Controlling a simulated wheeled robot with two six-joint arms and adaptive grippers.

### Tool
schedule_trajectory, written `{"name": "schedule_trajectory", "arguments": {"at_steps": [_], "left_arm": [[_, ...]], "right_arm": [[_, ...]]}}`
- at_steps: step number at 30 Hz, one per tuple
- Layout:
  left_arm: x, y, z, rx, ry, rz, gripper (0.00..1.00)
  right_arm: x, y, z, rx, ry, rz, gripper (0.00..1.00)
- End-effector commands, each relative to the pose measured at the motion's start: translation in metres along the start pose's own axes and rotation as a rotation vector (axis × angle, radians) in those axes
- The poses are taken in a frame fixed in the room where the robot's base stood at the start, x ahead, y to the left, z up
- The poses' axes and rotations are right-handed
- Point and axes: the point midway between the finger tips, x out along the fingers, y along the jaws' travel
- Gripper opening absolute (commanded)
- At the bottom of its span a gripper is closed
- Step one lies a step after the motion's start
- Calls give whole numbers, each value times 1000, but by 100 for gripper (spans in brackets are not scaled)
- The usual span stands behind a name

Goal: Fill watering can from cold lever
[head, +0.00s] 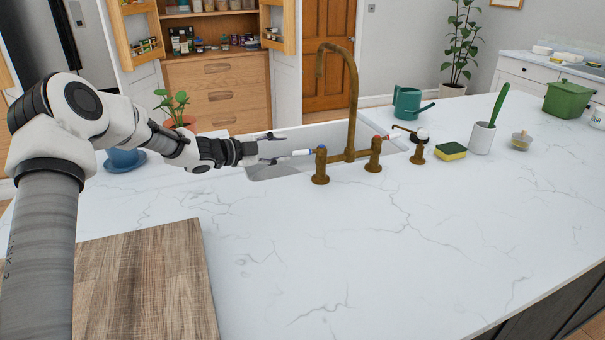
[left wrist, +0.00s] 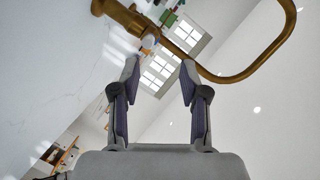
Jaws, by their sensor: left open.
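The brown faucet (head: 353,90) arches over the white sink (head: 262,172); its spout also shows in the left wrist view (left wrist: 262,74). The cold lever (head: 302,153) is white with a blue mark and points left from the left valve post (head: 320,168). My left gripper (head: 279,148) is open around the lever's free end; contact cannot be told. In the left wrist view a pale lever end (left wrist: 150,42) lies just beyond my open fingertips (left wrist: 160,68). The teal watering can (head: 408,104) stands upright on the counter behind the sink, away from the spout. My right gripper is out of view.
The right valve post (head: 373,158) has a red mark. A soap dispenser (head: 418,148), sponge (head: 451,151) and brush holder (head: 481,138) stand right of the sink. A wooden board (head: 150,285) lies front left. A blue cup (head: 124,158) and potted plant (head: 175,108) are behind my arm. The front counter is clear.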

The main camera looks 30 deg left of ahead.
Motion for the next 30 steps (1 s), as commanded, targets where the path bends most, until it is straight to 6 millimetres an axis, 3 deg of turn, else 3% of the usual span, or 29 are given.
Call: {"name": "schedule_trajectory", "arguments": {"at_steps": [1, 3, 8, 15, 18, 26, 30], "left_arm": [[4, 17, 10, 1, 1, -1, 44], [6, 20, 12, 1, 1, -1, 44], [23, 17, 11, 3, -2, 3, 44], [68, 16, 10, 5, -1, 2, 44], [79, 16, 10, 2, 0, 0, 44], [83, 17, 10, 0, 1, -1, 44], [83, 17, 10, 0, 1, -1, 0]], "right_arm": [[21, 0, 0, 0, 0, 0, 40], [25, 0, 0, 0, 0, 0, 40], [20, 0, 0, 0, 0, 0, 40], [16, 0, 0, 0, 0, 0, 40], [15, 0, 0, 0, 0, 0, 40], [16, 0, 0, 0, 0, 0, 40], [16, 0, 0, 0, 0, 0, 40]]}}
